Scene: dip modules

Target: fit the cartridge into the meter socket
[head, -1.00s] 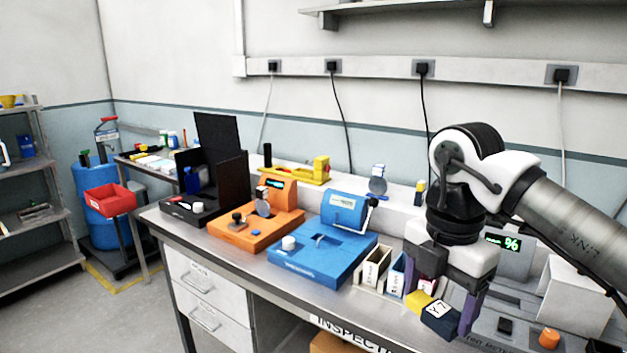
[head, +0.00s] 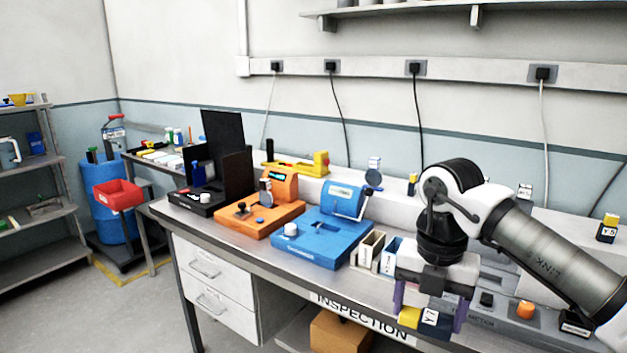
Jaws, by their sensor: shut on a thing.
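My gripper (head: 431,308) points down with its purple fingers shut on a cartridge (head: 441,323). The cartridge is dark blue with a yellow end at left and a white label that starts with Y. It is held near the bench's front edge. The grey meter (head: 480,322), with an orange knob (head: 525,310) and a small black part, stands at the right, behind and beside the gripper. My arm hides much of the meter, and I cannot make out its socket.
A blue device (head: 322,246), an orange device (head: 250,222) and a black stand (head: 190,203) line the bench leftward. Small open bins (head: 368,248) stand just left of my gripper. Another yellow-and-dark cartridge (head: 607,231) sits far right. A brown box (head: 340,332) lies below the bench.

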